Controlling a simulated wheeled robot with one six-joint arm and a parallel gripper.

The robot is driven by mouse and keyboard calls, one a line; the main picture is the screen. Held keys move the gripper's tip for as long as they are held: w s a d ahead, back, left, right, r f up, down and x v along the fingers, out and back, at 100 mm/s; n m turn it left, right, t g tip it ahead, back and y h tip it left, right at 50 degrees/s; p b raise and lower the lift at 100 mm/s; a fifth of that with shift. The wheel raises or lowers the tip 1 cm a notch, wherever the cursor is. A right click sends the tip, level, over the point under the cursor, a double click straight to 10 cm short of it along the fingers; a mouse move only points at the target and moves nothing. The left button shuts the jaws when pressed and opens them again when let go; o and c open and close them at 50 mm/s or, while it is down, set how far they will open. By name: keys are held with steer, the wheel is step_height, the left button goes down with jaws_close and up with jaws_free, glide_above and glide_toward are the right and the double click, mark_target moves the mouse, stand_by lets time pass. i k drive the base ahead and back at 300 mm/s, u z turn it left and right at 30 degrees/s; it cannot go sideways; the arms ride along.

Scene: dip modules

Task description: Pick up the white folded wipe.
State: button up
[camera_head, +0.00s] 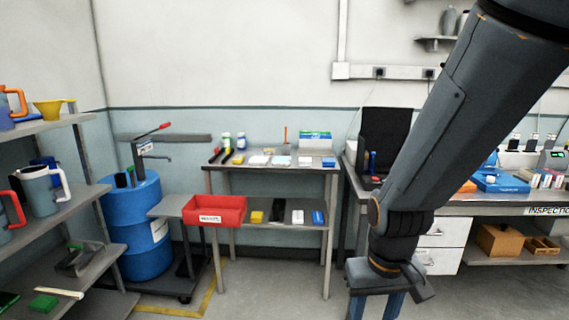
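A small cart with a grey top (228,164) stands against the wall at the middle of the head view. My gripper (376,307) hangs down at the lower right, nearer to me than the cart. Its two blue fingers are apart, with nothing seen between them. The fingertips are near the bottom edge of the picture.
A red bin (215,211) sits at the cart's left by a blue drum (140,225). The cart's lower shelf (262,224) holds several small items. A shelf rack (45,215) stands far left, an inspection bench (470,207) right. Floor before the cart is clear.

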mark_target(303, 162)
steer(key=u, duration=0.55)
steer(key=i, duration=2.65)
steer(key=z, duration=0.8)
steer(key=i, duration=0.55)
steer(key=z, duration=0.05)
